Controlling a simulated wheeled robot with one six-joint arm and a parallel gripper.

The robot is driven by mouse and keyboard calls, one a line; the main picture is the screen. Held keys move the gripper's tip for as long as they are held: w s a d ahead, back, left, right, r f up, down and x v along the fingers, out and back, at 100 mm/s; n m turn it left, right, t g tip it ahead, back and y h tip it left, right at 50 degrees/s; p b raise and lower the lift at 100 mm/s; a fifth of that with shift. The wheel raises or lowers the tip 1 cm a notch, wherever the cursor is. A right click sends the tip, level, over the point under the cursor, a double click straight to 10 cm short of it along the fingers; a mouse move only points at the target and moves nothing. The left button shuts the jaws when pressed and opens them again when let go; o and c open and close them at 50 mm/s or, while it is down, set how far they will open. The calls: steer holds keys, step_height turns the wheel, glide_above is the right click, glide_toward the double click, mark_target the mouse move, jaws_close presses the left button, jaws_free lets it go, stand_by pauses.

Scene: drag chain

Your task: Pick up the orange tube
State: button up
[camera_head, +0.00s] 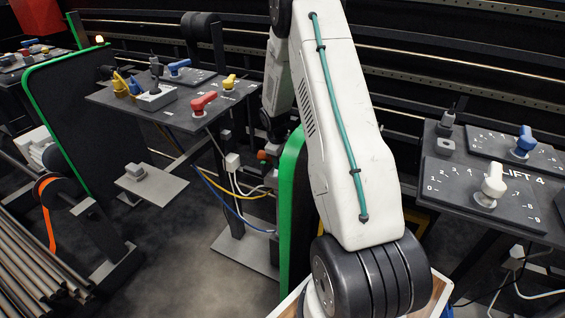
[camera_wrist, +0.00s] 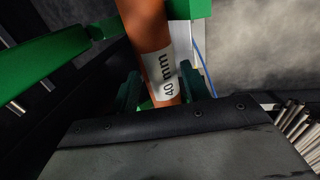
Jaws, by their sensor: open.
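The orange tube (camera_wrist: 146,27) shows in the wrist view, running down from the top edge. It has a white label reading "40 mm" (camera_wrist: 163,76). My gripper (camera_wrist: 160,88) is open, with one dark green finger on each side of the tube's lower part. I cannot tell whether either finger touches it.
A green-edged dark panel (camera_head: 291,190) stands close beside my arm. A control table (camera_head: 120,96) with coloured levers is at the left, and another console (camera_head: 460,198) at the right. Metal rods (camera_head: 30,270) lie at the lower left. Bare floor (camera_head: 185,245) shows between.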

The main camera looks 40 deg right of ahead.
steer(key=shift+f, duration=0.3)
steer(key=c, duration=1)
steer(key=shift+o, duration=0.2)
steer(key=shift+r, duration=0.15)
step_height(320, 180, up, 33)
